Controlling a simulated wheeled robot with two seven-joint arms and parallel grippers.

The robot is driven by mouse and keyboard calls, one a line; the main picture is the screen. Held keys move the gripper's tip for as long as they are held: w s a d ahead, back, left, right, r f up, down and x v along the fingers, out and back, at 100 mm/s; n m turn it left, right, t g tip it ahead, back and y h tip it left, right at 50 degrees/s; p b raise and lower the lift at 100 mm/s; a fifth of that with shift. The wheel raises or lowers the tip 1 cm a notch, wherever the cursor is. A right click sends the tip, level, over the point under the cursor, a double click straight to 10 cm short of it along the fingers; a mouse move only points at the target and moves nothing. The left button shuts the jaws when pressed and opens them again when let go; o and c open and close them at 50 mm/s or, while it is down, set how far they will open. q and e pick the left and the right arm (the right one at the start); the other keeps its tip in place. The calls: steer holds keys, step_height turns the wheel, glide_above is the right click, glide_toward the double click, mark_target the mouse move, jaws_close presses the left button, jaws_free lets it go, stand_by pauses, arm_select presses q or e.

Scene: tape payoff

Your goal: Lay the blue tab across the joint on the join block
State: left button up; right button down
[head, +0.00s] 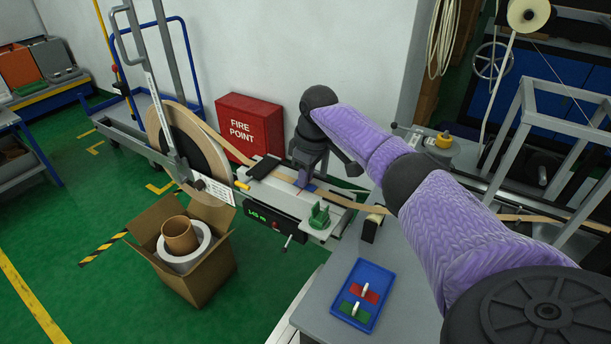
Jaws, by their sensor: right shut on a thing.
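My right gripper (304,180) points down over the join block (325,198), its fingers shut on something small. A sliver of blue, the blue tab (311,188), shows at the fingertips. The fingers hide most of it, and I cannot tell whether it touches the block. Tan tape (347,190) runs across the block and off to the right. The joint itself is hidden by the gripper or too small to make out. My left gripper is not in view.
A blue tray (351,318) on the grey bench (313,313) holds a red tab (368,291) and a green tab (361,312). A green clamp-like part (319,215) stands at the block's front. A large tape reel (165,150) is at left, above a cardboard box (205,279).

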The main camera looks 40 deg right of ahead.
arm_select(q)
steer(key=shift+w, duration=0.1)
arm_select(e)
steer(key=shift+f, duration=0.15)
steer(key=c, duration=0.7)
jaws_free()
steer(key=shift+o, duration=0.3)
arm_select(q)
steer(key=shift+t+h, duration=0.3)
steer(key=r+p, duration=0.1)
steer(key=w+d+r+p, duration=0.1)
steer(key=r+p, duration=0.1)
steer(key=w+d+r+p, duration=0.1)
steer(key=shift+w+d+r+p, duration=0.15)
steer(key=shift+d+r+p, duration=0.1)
steer(key=shift+p, duration=0.1)
arm_select(e)
step_height(320, 180, up, 12)
steer(key=s, duration=0.1)
steer(key=shift+s+d, duration=0.25)
steer(key=shift+s, duration=0.1)
